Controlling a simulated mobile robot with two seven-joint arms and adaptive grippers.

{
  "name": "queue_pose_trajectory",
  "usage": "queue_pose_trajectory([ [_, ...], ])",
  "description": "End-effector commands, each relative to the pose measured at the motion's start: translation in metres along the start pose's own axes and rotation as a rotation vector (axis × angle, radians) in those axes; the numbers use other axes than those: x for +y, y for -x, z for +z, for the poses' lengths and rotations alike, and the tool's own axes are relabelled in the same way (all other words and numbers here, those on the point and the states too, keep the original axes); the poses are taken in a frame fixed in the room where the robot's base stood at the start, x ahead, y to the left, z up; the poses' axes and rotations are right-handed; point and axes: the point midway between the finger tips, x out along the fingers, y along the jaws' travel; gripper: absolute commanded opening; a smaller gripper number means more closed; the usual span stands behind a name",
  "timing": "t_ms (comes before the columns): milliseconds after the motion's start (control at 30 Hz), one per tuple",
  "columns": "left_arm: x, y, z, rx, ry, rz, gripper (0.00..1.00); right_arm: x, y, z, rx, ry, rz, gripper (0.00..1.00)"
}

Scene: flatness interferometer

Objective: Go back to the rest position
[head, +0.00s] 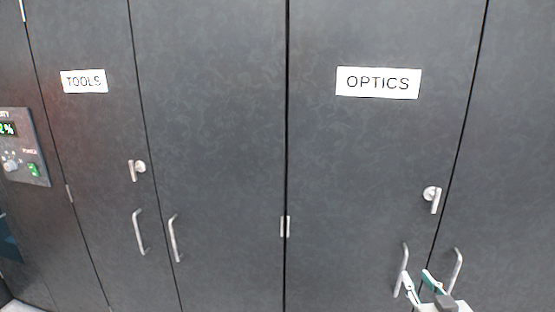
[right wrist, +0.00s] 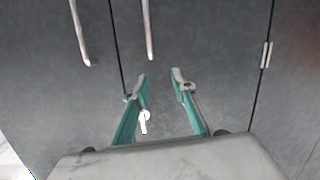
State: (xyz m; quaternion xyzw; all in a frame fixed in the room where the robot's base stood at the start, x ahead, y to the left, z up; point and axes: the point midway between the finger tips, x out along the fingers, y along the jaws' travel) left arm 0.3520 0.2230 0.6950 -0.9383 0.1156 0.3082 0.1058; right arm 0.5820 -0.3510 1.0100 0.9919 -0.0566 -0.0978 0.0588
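My right gripper (head: 416,277) is at the bottom right of the head view, in front of the cabinet near the OPTICS door handle (head: 401,270). In the right wrist view its two teal fingers (right wrist: 160,76) stand apart, with nothing held between them. The wrist view shows the dark door surface beyond the fingertips, and two door handles (right wrist: 149,30) at the top, clear of the fingers. My left gripper is in neither view.
Dark cabinet doors fill the head view, all closed, with a TOOLS label (head: 84,81) and an OPTICS label (head: 378,83). Latches (head: 432,197) and bar handles (head: 175,239) stick out from the doors. A control panel (head: 22,147) is at the left edge.

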Motion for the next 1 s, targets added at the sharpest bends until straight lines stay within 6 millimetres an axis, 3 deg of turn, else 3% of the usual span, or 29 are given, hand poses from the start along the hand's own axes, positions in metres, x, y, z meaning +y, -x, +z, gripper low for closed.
queue_pose_trajectory([
  [33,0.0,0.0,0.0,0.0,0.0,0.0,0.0,-0.016,0.005,0.039,-0.049,0.024,-0.031,0.26],
  [200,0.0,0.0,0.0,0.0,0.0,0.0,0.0,-0.061,0.036,0.143,-0.169,0.082,-0.129,0.26],
  [400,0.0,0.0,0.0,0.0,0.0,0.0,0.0,-0.107,0.1,0.253,-0.299,0.131,-0.245,0.26],
  [500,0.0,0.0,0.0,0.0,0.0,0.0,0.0,-0.123,0.133,0.293,-0.348,0.146,-0.293,0.26],
  [700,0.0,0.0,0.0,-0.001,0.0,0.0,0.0,-0.14,0.176,0.336,-0.403,0.159,-0.348,0.26],
  [1000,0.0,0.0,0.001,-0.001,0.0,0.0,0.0,-0.142,0.181,0.34,-0.408,0.16,-0.355,0.26],
])
